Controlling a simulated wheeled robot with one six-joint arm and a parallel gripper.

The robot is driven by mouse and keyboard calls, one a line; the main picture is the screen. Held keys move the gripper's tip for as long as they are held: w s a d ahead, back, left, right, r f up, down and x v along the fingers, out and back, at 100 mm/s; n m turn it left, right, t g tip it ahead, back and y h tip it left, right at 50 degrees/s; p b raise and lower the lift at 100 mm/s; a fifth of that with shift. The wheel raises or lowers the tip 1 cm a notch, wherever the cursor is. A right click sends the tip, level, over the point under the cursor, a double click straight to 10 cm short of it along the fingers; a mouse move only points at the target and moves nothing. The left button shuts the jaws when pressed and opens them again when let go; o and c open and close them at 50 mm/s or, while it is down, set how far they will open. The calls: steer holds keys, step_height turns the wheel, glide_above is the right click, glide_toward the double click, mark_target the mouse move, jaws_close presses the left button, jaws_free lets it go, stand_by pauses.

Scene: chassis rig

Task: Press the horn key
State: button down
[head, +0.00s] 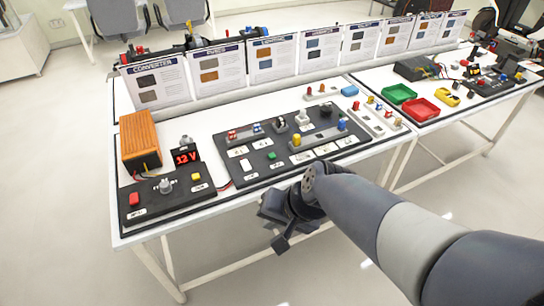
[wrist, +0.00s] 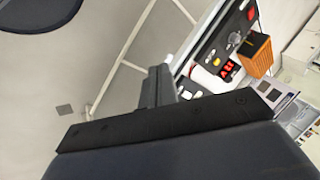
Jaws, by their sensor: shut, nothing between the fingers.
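A black control board (head: 290,146) lies on the white table, with small keys, switches and white labels. Its keys include a white one (head: 246,165) and a green one (head: 272,155); the labels are too small to read, so I cannot tell which is the horn key. My gripper (head: 276,238) is in front of the table's near edge, apart from the board. In the wrist view its fingers (wrist: 158,84) are together with nothing between them, pointing toward the table edge.
Left of the board stand a 12 V display (head: 186,156), an orange box (head: 140,139) and a black panel (head: 167,194) with red and yellow buttons. Printed cards (head: 271,58) stand behind. A second table to the right holds red and green trays (head: 421,109).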

steer(key=w+a+f+m+y, duration=0.1)
steer(key=w+a+f+m, duration=0.1)
steer(key=a, duration=0.5)
steer(key=w+a+f+m+y, duration=0.1)
steer(key=w+a+f+m, duration=0.2)
steer(key=a, duration=0.4)
steer(key=w+a+f+m+y+b, duration=0.1)
steer(key=w+a+f+m, duration=0.2)
steer(key=w+a+m, duration=0.2)
steer(key=a+m, duration=0.1)
steer(key=a, duration=0.1)
steer(key=shift+a+t+y, duration=0.3)
steer(key=shift+a+y, duration=0.05)
steer(key=shift+y, duration=0.05)
